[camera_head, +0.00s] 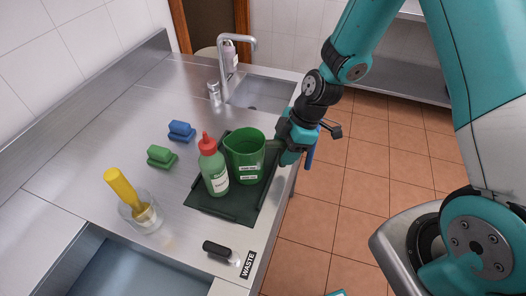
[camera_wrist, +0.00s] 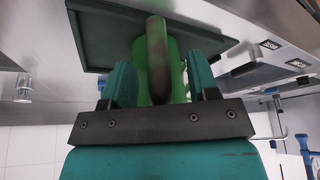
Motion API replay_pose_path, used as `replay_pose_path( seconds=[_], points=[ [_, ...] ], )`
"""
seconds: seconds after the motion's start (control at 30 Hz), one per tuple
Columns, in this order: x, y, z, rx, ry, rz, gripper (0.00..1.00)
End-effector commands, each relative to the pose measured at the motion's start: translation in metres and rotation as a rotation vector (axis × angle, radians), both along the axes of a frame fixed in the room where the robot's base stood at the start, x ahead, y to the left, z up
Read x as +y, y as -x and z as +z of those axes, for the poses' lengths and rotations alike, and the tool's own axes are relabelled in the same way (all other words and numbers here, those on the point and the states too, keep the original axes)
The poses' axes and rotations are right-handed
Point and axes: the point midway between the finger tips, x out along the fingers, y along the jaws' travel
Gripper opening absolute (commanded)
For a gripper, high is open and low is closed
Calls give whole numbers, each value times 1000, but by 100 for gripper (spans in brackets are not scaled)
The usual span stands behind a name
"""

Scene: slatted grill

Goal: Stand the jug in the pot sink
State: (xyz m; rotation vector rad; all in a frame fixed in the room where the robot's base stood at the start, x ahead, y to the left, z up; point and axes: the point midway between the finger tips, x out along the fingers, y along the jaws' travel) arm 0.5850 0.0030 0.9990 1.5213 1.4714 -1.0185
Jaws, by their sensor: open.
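The green jug (camera_head: 245,155) stands upright on a dark green tray (camera_head: 223,209) on the steel counter, with pale labels on its side. My gripper (camera_head: 284,143) is at the jug's right side, by its handle. In the wrist view the open fingers (camera_wrist: 162,84) stand on either side of the jug's handle (camera_wrist: 157,55), with gaps showing beside it. A sink basin (camera_head: 262,94) with a tap (camera_head: 223,66) is at the far end of the counter; I cannot read any label on it.
A green bottle with a red cap (camera_head: 213,170) stands left of the jug on the tray. Blue (camera_head: 181,131) and green (camera_head: 161,156) sponges, a clear container (camera_head: 143,214) with a yellow-handled tool, and a black-handled tool (camera_head: 217,249) are nearby. Another basin (camera_head: 130,271) is at the front, near a WASTE label.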

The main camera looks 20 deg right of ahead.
Motion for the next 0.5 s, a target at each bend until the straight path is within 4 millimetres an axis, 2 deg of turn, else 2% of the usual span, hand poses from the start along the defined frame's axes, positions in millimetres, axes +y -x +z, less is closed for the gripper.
replay_pose_path(
  seconds=[0.27, 0.3, 0.5],
  points=[
    [2, -1, -5, -2, 0, -1, 55],
    [2, -1, -5, -2, 0, -1, 52],
    [2, 0, -5, -1, 0, -2, 6]
  ],
)
